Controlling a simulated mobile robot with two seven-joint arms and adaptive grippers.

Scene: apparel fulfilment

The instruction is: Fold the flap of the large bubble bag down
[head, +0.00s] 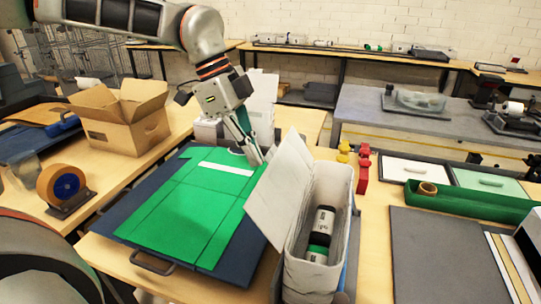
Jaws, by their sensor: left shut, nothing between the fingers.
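The large bubble bag (341,205) is white and stands upright with its mouth open upward. Its flap (282,190) is raised and leans out to the left of the mouth, over the edge of the green board. A dark and white item with a green band (320,232) is inside the bag. My left gripper (260,159) points down and is shut and empty. Its fingertips are close to the upper left edge of the flap; I cannot tell whether they touch it. My right gripper is not in view.
A green folding board (196,208) on a dark base lies left of the bag. An open cardboard box (120,115) and a tape roll (61,186) stand farther left. Red and yellow pieces (362,168) stand behind the bag.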

